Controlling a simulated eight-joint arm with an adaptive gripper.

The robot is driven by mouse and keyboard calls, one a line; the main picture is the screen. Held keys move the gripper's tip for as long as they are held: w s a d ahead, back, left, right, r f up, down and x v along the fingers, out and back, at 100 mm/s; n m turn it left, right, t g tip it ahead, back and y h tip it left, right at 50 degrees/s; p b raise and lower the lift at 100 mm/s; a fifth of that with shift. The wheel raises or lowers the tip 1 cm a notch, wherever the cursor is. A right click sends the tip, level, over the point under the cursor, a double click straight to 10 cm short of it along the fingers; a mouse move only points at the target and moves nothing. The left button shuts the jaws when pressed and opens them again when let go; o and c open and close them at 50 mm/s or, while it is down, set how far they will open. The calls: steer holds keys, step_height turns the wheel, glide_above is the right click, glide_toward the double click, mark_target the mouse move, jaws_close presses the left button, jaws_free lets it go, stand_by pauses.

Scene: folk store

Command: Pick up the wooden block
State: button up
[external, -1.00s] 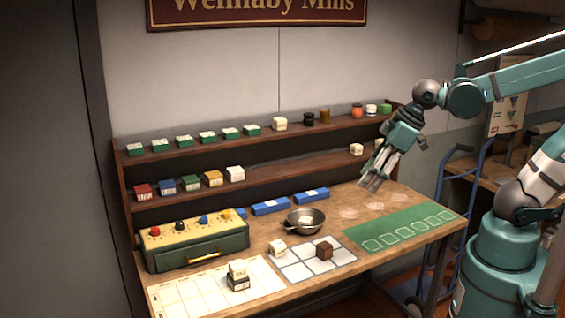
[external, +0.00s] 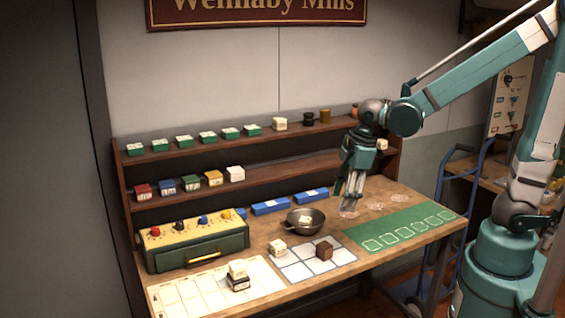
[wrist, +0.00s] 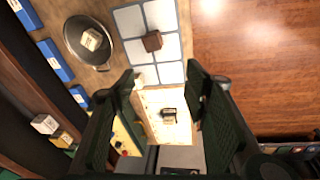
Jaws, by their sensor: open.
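The wooden block (external: 324,251) is a small dark brown cube on the pale grid mat (external: 298,270) near the table's front edge. It also shows in the wrist view (wrist: 152,41), on the grid mat above the open jaws. My gripper (external: 347,209) is open and empty, pointing down above the back right of the table. It is apart from the block, to its upper right in the external view. In the wrist view, my gripper's two dark fingers (wrist: 165,90) stand wide apart.
A metal pan (external: 305,222) holding a pale block stands behind the grid mat. A cream block (external: 277,248) sits left of the brown block. Stacked blocks (external: 238,275) stand on a white chart. A green mat (external: 400,232) lies right. Shelves (external: 270,169) rise behind.

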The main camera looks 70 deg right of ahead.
mark_target(325, 245)
steer(key=w+d+f+n+g, duration=0.1)
steer(key=f, duration=0.4)
steer(key=w+d+f+n+g+b, duration=0.1)
steer(key=w+f, duration=0.1)
steer(key=f, duration=0.2)
steer(key=w+d+f+n+b, duration=0.1)
steer(key=w+f+n, duration=0.1)
steer(key=f, duration=0.3)
steer(key=shift+w+d+f+g, duration=0.2)
steer(key=shift+d+f+g, duration=0.15)
steer(key=shift+g, duration=0.05)
steer(key=shift+f, duration=0.2)
steer(key=shift+f, duration=1.15)
steer(key=shift+a+f, duration=0.15)
steer(key=shift+f, duration=2.4)
steer(key=c, duration=1)
